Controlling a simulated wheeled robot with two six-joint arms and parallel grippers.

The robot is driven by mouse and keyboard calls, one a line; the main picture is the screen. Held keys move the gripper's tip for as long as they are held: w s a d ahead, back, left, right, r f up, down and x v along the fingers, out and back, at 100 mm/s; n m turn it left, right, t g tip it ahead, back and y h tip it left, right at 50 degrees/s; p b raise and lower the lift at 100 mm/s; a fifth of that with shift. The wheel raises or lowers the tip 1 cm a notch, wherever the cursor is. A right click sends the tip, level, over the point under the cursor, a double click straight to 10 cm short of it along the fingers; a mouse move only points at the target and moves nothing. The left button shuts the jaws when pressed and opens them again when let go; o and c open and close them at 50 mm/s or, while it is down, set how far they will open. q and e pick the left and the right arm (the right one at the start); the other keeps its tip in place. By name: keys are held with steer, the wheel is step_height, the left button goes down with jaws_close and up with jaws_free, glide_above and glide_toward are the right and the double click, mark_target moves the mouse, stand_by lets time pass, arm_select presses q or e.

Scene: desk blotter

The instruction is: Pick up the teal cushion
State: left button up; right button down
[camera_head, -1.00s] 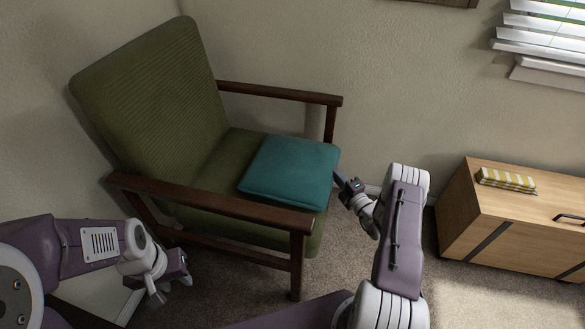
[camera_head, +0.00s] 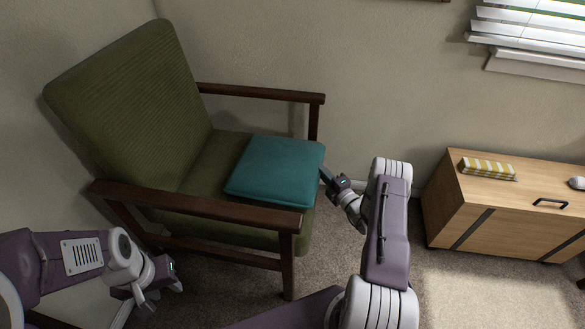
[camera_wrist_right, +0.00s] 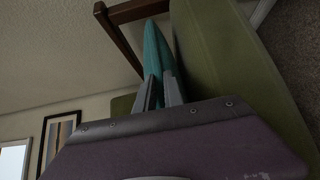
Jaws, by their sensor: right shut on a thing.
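The teal cushion (camera_head: 275,170) lies on the seat of the green armchair (camera_head: 140,95) in the head view. My right gripper (camera_head: 326,176) is at the cushion's right edge, shut on that edge. In the right wrist view the cushion (camera_wrist_right: 153,50) shows as a teal strip between the two grey fingers of my right gripper (camera_wrist_right: 160,88). The cushion appears to rest on or just above the seat; I cannot tell which. My left gripper (camera_head: 160,290) hangs low at the left, in front of the chair and away from the cushion; its finger opening is not clear.
The chair's wooden armrests (camera_head: 200,200) flank the seat. A wooden chest (camera_head: 500,210) with a yellow-striped item (camera_head: 488,168) on it stands at the right. Carpet (camera_head: 480,300) is open in front of the chest. A wall is behind the chair.

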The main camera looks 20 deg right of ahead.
steer(key=s+d+r+p, duration=0.7)
steer(key=s+r, duration=0.2)
steer(key=r, duration=0.2)
steer(key=shift+s, duration=0.25)
